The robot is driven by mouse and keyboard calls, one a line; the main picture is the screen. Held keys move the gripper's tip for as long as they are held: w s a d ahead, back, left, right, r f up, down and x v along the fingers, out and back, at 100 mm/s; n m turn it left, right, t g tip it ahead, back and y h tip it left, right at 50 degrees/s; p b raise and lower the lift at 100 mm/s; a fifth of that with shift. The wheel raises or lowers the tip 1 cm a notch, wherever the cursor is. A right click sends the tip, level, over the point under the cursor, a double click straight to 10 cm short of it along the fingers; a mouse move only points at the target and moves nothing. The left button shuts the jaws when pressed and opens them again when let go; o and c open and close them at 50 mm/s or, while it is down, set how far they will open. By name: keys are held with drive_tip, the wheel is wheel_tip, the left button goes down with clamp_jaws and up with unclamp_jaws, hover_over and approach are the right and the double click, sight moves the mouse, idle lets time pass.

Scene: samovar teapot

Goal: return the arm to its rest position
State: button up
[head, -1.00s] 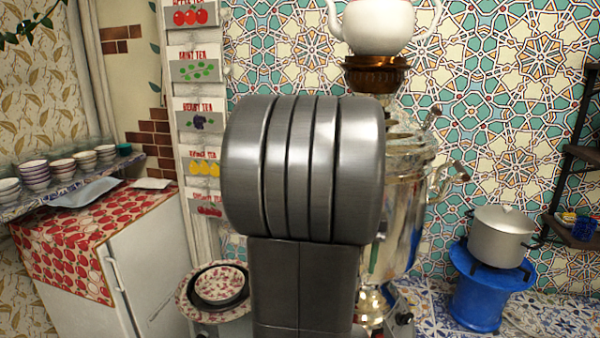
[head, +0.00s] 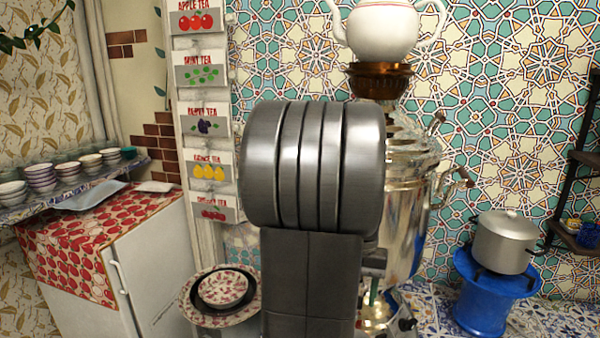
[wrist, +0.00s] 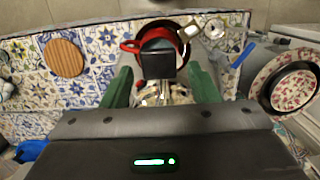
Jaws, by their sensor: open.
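My arm's large grey joint stands in the middle of the head view, in front of the samovar (head: 405,215). My gripper (wrist: 162,88) shows in the wrist view as two green fingers set wide apart. It is open. A dark block-like shape and a red-rimmed round thing with a red handle (wrist: 132,46) appear beyond the fingers. I cannot tell how far off they are, but no finger is seen touching them. A white teapot (head: 383,30) sits on top of the samovar.
A pot (head: 503,242) stands on a blue stand (head: 485,295) at the right. A patterned plate and bowl (head: 222,290) are left of my arm. A white fridge (head: 150,265) with a red-patterned top and a shelf of bowls (head: 70,185) are at the left.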

wheel_tip(320, 180, up, 13)
drive_tip(key=w+b, duration=0.1)
drive_tip(key=w, duration=0.1)
drive_tip(key=f, duration=0.5)
drive_tip(key=s+f+b, duration=0.1)
drive_tip(key=f, duration=0.4)
drive_tip(key=s+f, duration=0.1)
drive_tip(key=f, duration=0.5)
drive_tip(key=shift+s+f+b, duration=0.1)
drive_tip(key=shift+s+b, duration=0.15)
drive_tip(key=shift+b, duration=0.15)
drive_tip(key=f+b, duration=0.1)
drive_tip(key=b, duration=0.1)
drive_tip(key=f+b, duration=0.1)
drive_tip(key=b, duration=0.1)
drive_tip(key=f+b, duration=0.2)
drive_tip(key=shift+w+t, duration=0.4)
drive_tip(key=shift+d+r, duration=0.1)
